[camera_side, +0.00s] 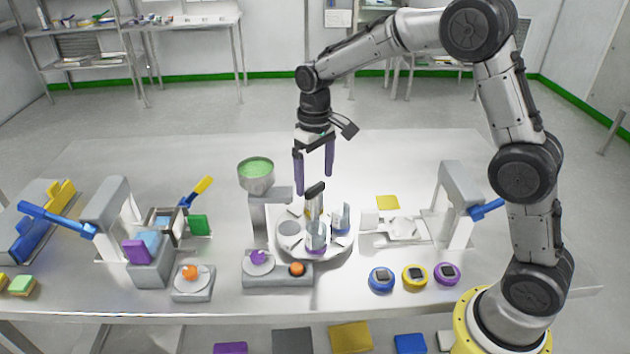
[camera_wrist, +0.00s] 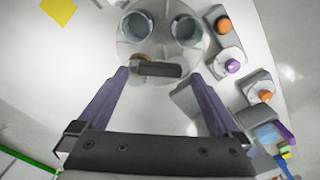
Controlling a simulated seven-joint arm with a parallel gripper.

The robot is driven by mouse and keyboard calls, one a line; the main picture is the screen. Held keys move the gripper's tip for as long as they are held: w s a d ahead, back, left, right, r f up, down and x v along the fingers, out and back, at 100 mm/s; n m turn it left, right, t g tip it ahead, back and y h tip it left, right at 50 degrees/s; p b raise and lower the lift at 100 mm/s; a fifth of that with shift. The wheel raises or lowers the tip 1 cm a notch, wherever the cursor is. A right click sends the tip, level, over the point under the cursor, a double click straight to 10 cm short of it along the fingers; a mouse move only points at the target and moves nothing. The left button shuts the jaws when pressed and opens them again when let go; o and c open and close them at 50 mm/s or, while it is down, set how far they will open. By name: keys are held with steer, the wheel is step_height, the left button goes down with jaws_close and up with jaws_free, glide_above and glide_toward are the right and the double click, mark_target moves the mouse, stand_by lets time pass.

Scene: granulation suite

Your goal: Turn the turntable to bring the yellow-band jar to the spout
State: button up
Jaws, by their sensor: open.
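The pale round turntable (camera_side: 298,250) stands mid-table, with clear jars on it and a dark upright handle (camera_side: 315,190) rising from it. One jar (camera_side: 317,236) at the front shows a purple band; another jar (camera_side: 341,217) stands at the right with a bluish tint. A yellowish patch shows behind the handle, but I cannot tell whether it is the yellow-band jar. My gripper (camera_side: 315,183) is open and points down, fingers on either side of the handle's top. In the wrist view, the handle (camera_wrist: 157,69) lies between the fingertips, apparently not clamped.
A hopper (camera_side: 256,178) with green contents stands on a grey post left of the turntable. A base with purple and orange knobs (camera_side: 278,269) sits in front. A white scale-like fixture (camera_side: 402,227) is to the right. Blue, yellow and purple round devices (camera_side: 414,277) lie front right.

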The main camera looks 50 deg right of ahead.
steer(key=shift+f, duration=0.95)
jaws_close()
